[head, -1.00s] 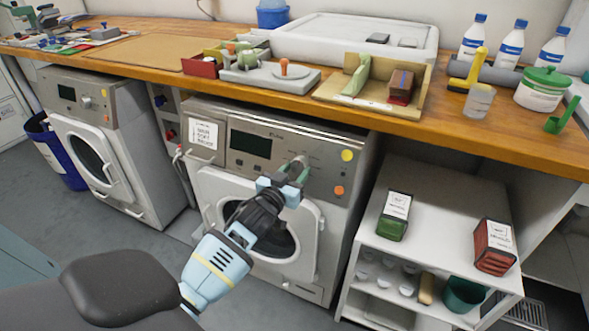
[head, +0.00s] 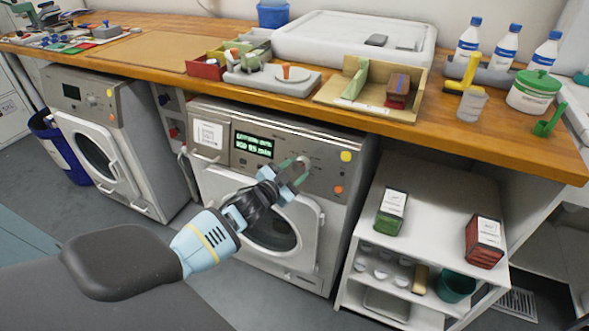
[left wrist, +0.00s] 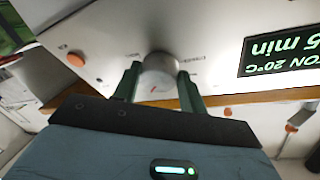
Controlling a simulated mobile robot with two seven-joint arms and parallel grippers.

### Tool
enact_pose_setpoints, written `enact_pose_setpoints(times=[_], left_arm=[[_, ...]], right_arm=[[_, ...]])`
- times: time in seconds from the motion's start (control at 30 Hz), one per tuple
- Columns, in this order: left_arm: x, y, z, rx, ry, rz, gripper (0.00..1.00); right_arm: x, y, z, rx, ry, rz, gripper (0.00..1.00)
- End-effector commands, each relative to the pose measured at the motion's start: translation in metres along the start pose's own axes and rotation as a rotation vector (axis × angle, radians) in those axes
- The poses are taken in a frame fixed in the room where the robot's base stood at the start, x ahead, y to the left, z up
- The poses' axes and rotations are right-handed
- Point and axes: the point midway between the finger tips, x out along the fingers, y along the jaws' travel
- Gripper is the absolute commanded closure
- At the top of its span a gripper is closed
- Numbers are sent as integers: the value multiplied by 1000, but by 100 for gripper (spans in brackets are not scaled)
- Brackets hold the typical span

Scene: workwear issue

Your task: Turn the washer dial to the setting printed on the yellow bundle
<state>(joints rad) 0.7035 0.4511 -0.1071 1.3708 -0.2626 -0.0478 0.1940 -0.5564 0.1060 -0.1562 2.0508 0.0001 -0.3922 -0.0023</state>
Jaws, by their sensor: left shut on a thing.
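The washer (head: 265,210) stands under the counter, in the middle of the head view. Its grey round dial (left wrist: 160,72) sits on the control panel, right of the display (head: 252,145). My left gripper (head: 297,171) is shut on the dial, one finger on each side in the left wrist view. A small red mark shows on the dial's face. The display is lit with green text; "ON 20°C" and "5 min" are readable upside down in the left wrist view. I cannot make out a yellow bundle. My right gripper is not in view.
A green bundle (head: 391,211) and a red bundle (head: 485,241) with white labels stand on the white shelf unit at the right. A second washer (head: 104,150) is at the left. The wooden counter (head: 440,128) above holds trays and bottles.

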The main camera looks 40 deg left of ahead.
Motion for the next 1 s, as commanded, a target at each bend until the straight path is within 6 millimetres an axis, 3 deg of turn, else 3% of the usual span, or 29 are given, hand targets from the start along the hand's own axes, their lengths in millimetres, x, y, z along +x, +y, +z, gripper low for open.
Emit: enact_pose_setpoints(times=[0.4,0.43,0.57,1.0], left_arm=[[0,0,0,6,1,3,81],[0,0,0,6,1,3,54],[0,0,0,6,0,2,37],[-9,0,1,6,-2,2,36]], right_arm=[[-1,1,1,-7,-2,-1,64],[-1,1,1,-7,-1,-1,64],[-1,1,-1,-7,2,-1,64],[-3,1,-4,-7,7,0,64]])
